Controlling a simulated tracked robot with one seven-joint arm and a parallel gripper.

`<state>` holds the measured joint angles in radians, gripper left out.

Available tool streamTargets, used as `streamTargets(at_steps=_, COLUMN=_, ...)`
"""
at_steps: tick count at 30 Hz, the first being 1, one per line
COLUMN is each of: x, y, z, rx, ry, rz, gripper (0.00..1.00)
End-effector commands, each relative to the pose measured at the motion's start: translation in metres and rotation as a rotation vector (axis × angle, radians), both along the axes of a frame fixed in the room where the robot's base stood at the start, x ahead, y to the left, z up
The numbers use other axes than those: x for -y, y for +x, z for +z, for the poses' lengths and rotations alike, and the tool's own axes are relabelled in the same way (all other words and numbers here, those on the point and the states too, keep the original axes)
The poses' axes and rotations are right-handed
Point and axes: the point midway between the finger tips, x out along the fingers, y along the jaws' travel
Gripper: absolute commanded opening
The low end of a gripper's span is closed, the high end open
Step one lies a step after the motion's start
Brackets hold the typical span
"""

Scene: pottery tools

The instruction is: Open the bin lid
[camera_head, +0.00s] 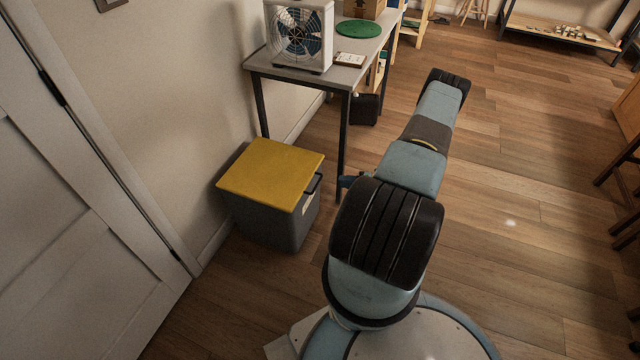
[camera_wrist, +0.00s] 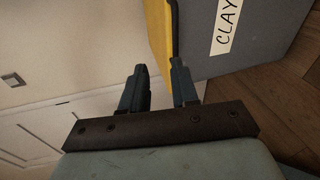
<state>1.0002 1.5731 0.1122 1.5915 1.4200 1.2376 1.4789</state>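The grey bin (camera_head: 272,225) stands on the floor by the wall, its flat yellow lid (camera_head: 270,172) lying shut on top. A dark handle (camera_head: 313,184) sticks out from the lid's right edge. In the wrist view, the lid (camera_wrist: 157,38) and handle (camera_wrist: 173,28) show edge-on beside the bin's grey wall (camera_wrist: 265,40), which has a CLAY label (camera_wrist: 227,25). My gripper (camera_wrist: 160,88) is open, with empty space between its fingers. The handle's lower end lines up with the right fingertip; I cannot tell if they touch. In the head view, my arm mostly hides the gripper.
A table (camera_head: 346,76) with a fan (camera_head: 300,36) stands just behind the bin, one leg close to my gripper. A white door (camera_head: 70,220) and the wall are at left. The wooden floor (camera_head: 510,200) at right is open.

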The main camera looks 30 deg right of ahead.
Motion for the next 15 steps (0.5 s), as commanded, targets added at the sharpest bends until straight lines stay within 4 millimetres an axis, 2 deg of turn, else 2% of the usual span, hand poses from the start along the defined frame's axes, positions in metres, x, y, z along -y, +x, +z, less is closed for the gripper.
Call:
streamTargets(at_steps=1, x=0.0, y=-0.005, z=-0.011, rx=-0.013, ry=0.025, rz=-0.027, gripper=0.29)
streamTargets(at_steps=3, x=0.0, y=-0.009, z=-0.021, rx=-0.026, ry=0.049, rz=-0.053, gripper=0.29)
streamTargets(at_steps=8, x=-0.002, y=-0.011, z=-0.031, rx=-0.04, ry=0.076, rz=-0.081, gripper=0.29)
streamTargets(at_steps=15, x=-0.019, y=0.01, z=-0.036, rx=-0.04, ry=0.077, rz=-0.079, gripper=0.29)
